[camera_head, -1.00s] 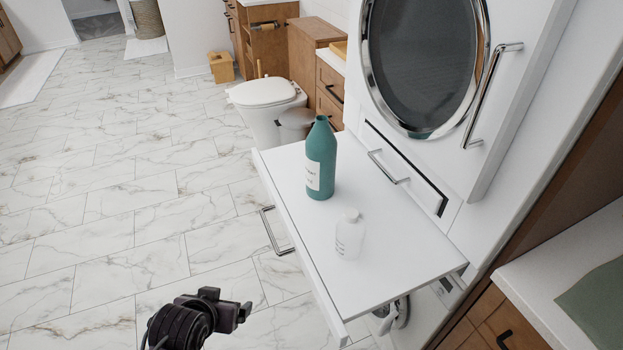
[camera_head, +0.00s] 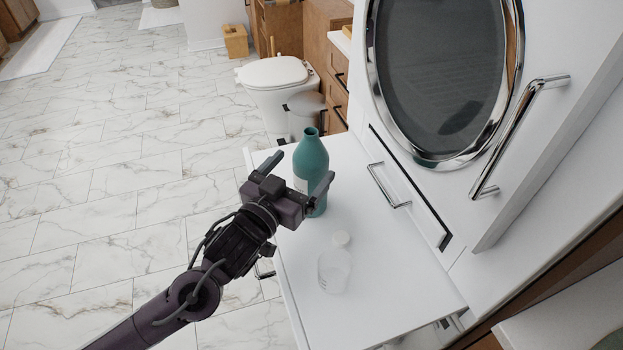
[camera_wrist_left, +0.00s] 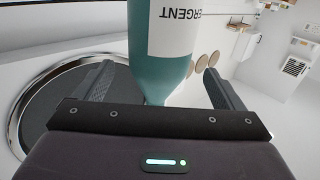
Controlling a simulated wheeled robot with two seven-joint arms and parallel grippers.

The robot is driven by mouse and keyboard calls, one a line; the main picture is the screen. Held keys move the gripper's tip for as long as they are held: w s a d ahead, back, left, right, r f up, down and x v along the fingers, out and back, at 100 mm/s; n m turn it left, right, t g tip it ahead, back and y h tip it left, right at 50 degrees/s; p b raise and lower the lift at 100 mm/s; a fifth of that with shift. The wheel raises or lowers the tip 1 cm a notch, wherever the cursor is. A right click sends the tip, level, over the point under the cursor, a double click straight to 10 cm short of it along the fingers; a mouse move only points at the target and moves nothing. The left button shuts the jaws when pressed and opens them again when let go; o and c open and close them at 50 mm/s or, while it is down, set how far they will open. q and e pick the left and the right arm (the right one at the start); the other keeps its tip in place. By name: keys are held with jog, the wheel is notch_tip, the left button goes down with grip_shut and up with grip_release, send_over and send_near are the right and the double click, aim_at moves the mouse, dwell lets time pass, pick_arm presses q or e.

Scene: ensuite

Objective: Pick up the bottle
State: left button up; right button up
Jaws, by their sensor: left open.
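The teal bottle (camera_head: 312,158) with a white label stands upright on the white pull-out shelf (camera_head: 375,285). My left gripper (camera_head: 298,171) is open, with a finger to each side of the bottle in the head view; it hides part of the label and lower body. In the left wrist view the bottle (camera_wrist_left: 172,80) shows between the two spread fingers, upside down, with "ERGENT" readable on its label. A gap shows on both sides, so the fingers are not closed on it. A small clear bottle (camera_head: 334,270) with a white cap stands nearer on the shelf. My right gripper is not in view.
A white appliance with a round dark door (camera_head: 440,75) and a chrome handle (camera_head: 515,130) rises right of the shelf. A toilet (camera_head: 272,85) stands beyond. Marble floor (camera_head: 130,180) is open at left.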

aim_at(311, 156)
pick_arm(q)
jog(key=x, duration=0.3)
jog(key=shift+w+d+p, duration=0.15)
jog(key=shift+d+p, duration=0.05)
jog(key=shift+p, duration=0.15)
jog(key=shift+w+d+f, duration=0.1)
jog(key=shift+w+d, duration=0.15)
jog(key=shift+w, duration=0.2)
jog(key=c, duration=1.8)
jog(key=shift+c, duration=0.4)
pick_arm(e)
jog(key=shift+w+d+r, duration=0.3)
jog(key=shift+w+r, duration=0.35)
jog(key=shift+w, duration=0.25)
pick_arm(q)
jog(key=shift+r, duration=0.25)
